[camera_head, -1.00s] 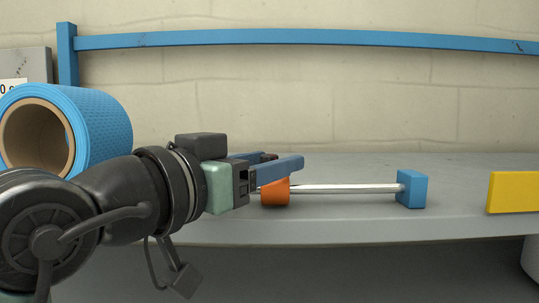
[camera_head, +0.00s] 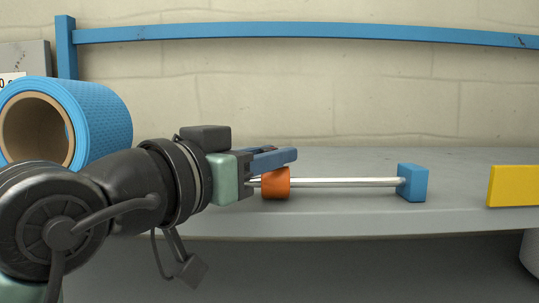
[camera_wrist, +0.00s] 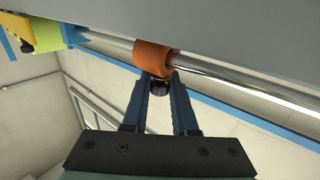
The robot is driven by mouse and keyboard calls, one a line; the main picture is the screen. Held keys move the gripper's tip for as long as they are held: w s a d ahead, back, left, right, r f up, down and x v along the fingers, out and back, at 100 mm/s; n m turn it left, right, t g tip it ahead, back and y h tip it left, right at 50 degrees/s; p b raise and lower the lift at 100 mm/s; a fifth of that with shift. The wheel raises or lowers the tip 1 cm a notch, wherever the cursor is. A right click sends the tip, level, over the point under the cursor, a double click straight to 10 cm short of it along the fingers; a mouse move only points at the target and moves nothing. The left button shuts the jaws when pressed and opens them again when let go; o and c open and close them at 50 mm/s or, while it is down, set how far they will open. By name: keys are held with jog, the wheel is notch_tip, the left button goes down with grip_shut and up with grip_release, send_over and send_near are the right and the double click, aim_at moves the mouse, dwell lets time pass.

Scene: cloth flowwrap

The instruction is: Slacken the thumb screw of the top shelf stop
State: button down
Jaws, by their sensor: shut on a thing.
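The orange shelf stop (camera_head: 275,183) is a collar around a thin metal rod (camera_head: 345,182) above the grey shelf. In the wrist view the orange collar (camera_wrist: 157,58) sits on the rod, with a dark thumb screw (camera_wrist: 159,92) sticking out of it towards me. My gripper (camera_head: 284,157) reaches the collar from the left. In the wrist view its two blue fingers (camera_wrist: 160,84) stand either side of the thumb screw and are shut on it. The screw is hidden behind the fingers in the head view.
A blue block (camera_head: 413,183) holds the rod's right end. A blue roll (camera_head: 100,120) is at the left, close to my arm. A yellow block (camera_head: 513,186) is at the far right. A blue rail (camera_head: 300,36) runs along the wall. The grey shelf (camera_head: 450,167) is clear between.

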jog(key=shift+f+n+y, duration=0.1)
jog(key=shift+n+y, duration=0.2)
jog(key=shift+y, duration=0.1)
jog(key=n+t+y+b, duration=0.1)
jog(key=n+y, duration=0.1)
jog(key=y, duration=0.2)
jog(key=n+t+y+b, duration=0.1)
jog(key=n+t+y, duration=0.1)
jog(key=n+y, duration=0.1)
jog(key=shift+d+y, duration=0.2)
jog(key=shift+y, duration=0.2)
jog(key=shift+a+n+y+b, duration=0.15)
jog(key=shift+n+y+b, duration=0.45)
jog(key=shift+n+y, duration=1.35)
jog(key=shift+y, duration=0.65)
jog(key=c, duration=0.7)
grip_release()
jog(key=shift+a, duration=0.1)
